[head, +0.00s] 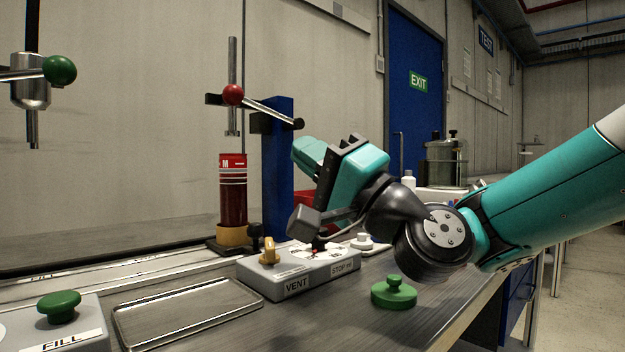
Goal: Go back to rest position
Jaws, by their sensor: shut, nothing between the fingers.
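My gripper (319,243) points down, its fingers shut and empty, just above the grey control box (290,273) labelled VENT and STOP ml. The fingertips are close over the white dial (312,252) on top of the box; whether they touch it I cannot tell. My teal and black arm reaches in from the right. A brass knob (269,251) stands upright at the box's left end, clear of the gripper. The gripper hides part of the dial.
A green weight (394,292) sits near the table edge.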

